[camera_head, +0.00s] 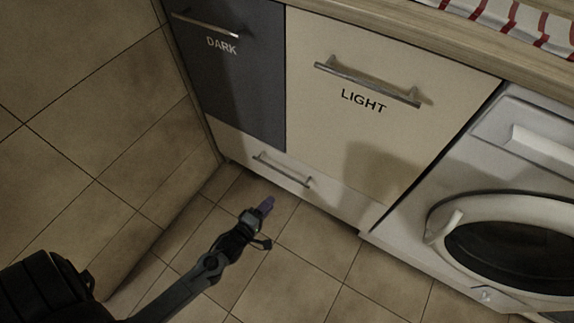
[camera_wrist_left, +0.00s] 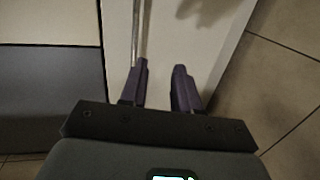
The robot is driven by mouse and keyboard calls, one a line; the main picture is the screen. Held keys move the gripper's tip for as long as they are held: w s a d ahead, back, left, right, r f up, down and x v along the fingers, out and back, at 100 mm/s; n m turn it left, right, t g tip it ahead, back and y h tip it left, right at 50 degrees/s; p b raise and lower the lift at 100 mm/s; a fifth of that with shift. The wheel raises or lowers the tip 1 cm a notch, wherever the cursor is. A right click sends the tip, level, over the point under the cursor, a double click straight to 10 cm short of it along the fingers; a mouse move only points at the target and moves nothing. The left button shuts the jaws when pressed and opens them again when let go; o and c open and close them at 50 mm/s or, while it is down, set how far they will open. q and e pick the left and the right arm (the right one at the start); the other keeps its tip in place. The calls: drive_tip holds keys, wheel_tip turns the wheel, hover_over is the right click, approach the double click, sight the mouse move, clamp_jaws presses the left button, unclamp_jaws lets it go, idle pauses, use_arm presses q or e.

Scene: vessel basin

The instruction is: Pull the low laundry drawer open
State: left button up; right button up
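The low laundry drawer (camera_head: 320,197) is a wide pale front beneath the DARK and LIGHT panels. It looks shut. Its metal bar handle (camera_head: 283,171) runs along its left half. My left gripper (camera_head: 267,204) is in front of and below the handle, over the floor, apart from it in the head view. In the left wrist view the two purple fingers (camera_wrist_left: 161,76) are apart with nothing between them. The handle (camera_wrist_left: 137,32) lies ahead, in line with the left-hand finger; I cannot tell whether they touch. My right gripper is not in view.
The dark DARK front (camera_head: 232,85) and cream LIGHT front (camera_head: 360,130) have their own handles. A washing machine (camera_head: 490,180) stands to the right, a tiled wall (camera_head: 100,130) to the left. The tiled floor (camera_head: 310,270) before the drawer is clear apart from my arm.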

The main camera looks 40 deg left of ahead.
sight(283, 172)
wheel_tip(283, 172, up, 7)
drive_tip(key=p, duration=0.5)
use_arm(q)
drive_tip(key=shift+n+y, duration=0.4)
drive_tip(key=shift+w+a+r+b, duration=0.25)
drive_tip(key=shift+w+a+b, duration=0.55)
drive_tip(key=shift+w, duration=1.35)
drive_tip(key=shift+w+a+r+b, duration=0.25)
drive_tip(key=shift+w+b, duration=0.95)
drive_tip(key=shift+w, duration=0.9)
drive_tip(key=shift+w+a+r+b, duration=0.2)
drive_tip(key=shift+w+a+b, duration=0.6)
drive_tip(key=shift+w, duration=1.35)
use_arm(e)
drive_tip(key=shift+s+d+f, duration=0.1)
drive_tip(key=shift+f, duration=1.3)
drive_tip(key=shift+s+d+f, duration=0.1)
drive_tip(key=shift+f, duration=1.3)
use_arm(q)
drive_tip(key=shift+d, duration=0.25)
drive_tip(key=shift+c, duration=0.4)
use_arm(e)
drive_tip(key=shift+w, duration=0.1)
use_arm(q)
clamp_jaws()
